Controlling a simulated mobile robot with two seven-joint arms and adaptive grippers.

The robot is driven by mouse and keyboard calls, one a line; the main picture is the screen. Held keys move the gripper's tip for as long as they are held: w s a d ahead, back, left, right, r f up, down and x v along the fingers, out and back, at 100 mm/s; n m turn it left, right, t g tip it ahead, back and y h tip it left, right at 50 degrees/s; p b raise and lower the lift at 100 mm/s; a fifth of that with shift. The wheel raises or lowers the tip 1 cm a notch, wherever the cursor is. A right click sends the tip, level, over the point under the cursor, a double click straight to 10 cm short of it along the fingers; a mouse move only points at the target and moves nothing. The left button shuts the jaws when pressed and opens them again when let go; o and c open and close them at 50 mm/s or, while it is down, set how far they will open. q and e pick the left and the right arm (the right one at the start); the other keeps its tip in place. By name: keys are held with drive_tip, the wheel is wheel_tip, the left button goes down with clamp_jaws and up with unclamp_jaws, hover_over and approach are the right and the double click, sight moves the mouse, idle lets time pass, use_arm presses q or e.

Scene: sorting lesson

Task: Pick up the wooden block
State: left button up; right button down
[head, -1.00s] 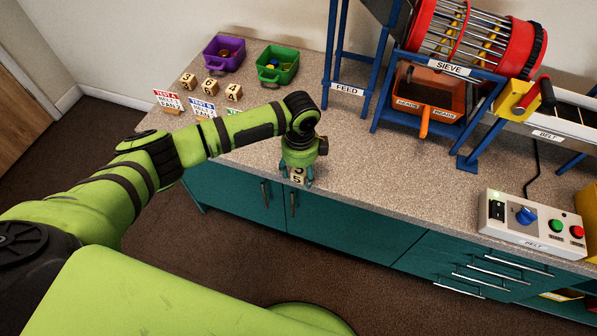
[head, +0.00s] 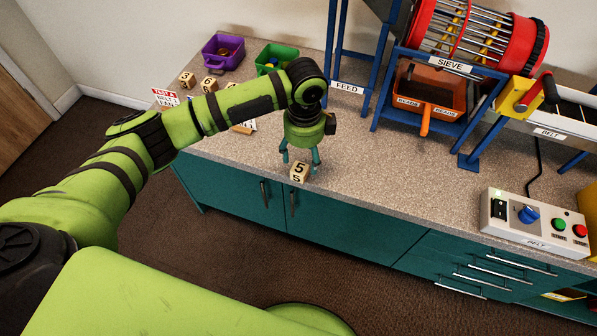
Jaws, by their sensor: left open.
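A wooden block (head: 299,172) marked with the number 5 sits on the speckled counter (head: 380,190) close to its front edge. My left gripper (head: 301,160) points down just above and behind the block, its two teal fingers spread apart with nothing between them. The fingers are apart from the block or only just near it; I cannot tell the exact gap. Other wooden blocks marked 3 (head: 187,79) and 6 (head: 209,83) stand at the back left of the counter. My right gripper is not in view.
A purple bin (head: 222,62) and a green bin (head: 266,58), partly behind my arm, stand at the back. A blue-framed sieve machine (head: 450,67) with an orange tray (head: 425,103) stands right. A control box (head: 535,222) sits at the front right. Counter between is clear.

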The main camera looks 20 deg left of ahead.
sight(298, 167)
use_arm(q)
drive_tip(key=shift+w+a+f+b, duration=0.1)
drive_tip(key=shift+w+a+b, duration=0.15)
drive_tip(key=shift+a+b, duration=0.45)
drive_tip(key=shift+s+a+f, duration=0.1)
drive_tip(key=shift+a+f, duration=0.1)
drive_tip(key=shift+f, duration=0.05)
drive_tip(key=f, duration=0.3)
drive_tip(key=f+p, duration=0.1)
drive_tip(key=f, duration=0.2)
drive_tip(key=shift+d+f, duration=0.2)
drive_tip(key=shift+f, duration=0.05)
drive_tip(key=c, duration=1)
drive_tip(key=o, duration=1)
drive_tip(key=shift+a+r, duration=0.15)
drive_tip(key=shift+r, duration=3.45)
